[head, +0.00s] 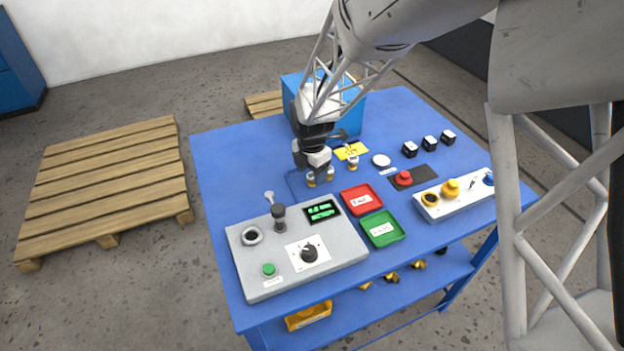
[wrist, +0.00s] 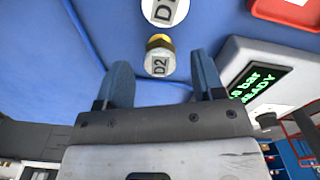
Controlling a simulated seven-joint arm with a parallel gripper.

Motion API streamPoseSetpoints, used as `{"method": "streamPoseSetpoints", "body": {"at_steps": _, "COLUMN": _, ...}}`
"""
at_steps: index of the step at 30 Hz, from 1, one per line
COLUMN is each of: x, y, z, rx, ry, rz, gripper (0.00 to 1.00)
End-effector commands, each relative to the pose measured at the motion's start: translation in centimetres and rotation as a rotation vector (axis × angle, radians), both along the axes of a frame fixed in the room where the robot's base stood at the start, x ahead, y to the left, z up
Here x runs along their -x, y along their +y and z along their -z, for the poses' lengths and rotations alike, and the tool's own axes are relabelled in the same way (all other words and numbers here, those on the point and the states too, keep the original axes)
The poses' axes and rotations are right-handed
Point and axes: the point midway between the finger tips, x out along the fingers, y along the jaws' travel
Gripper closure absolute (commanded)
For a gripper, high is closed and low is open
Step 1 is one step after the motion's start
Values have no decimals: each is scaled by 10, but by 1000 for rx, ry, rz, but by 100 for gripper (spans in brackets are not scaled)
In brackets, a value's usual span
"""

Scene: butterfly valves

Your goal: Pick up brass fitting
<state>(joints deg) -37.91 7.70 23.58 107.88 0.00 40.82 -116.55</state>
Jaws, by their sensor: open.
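Several small brass fittings with white labelled faces stand on the blue table under my gripper. In the head view, one brass fitting (head: 311,180) is at the left, another (head: 330,174) is beside it, and a third (head: 353,163) is further right. In the wrist view, a brass fitting labelled D2 (wrist: 160,64) appears between the fingertips of my gripper (wrist: 163,65). My gripper (head: 313,168) is open and points down at the fittings. I cannot tell its exact height above D2.
A grey control panel (head: 290,268) with a green display lies close by. A red tray (head: 362,199) and green tray (head: 381,229) are to the right. A blue bin (head: 350,117) stands behind. More brass pieces (head: 391,277) lie on the lower shelf. The table's left side is clear.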

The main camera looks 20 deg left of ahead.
Motion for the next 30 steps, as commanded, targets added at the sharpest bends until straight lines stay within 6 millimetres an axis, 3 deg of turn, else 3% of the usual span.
{"method": "streamPoseSetpoints", "body": {"at_steps": 7, "x": 0, "y": 0, "z": 21, "rx": 0, "ry": 0, "rz": 0, "gripper": 38}}
{"method": "streamPoseSetpoints", "body": {"at_steps": 24, "x": 0, "y": 0, "z": 22, "rx": 0, "ry": 0, "rz": 0, "gripper": 38}}
{"method": "streamPoseSetpoints", "body": {"at_steps": 30, "x": 0, "y": 0, "z": 22, "rx": 0, "ry": 0, "rz": 0, "gripper": 67}}
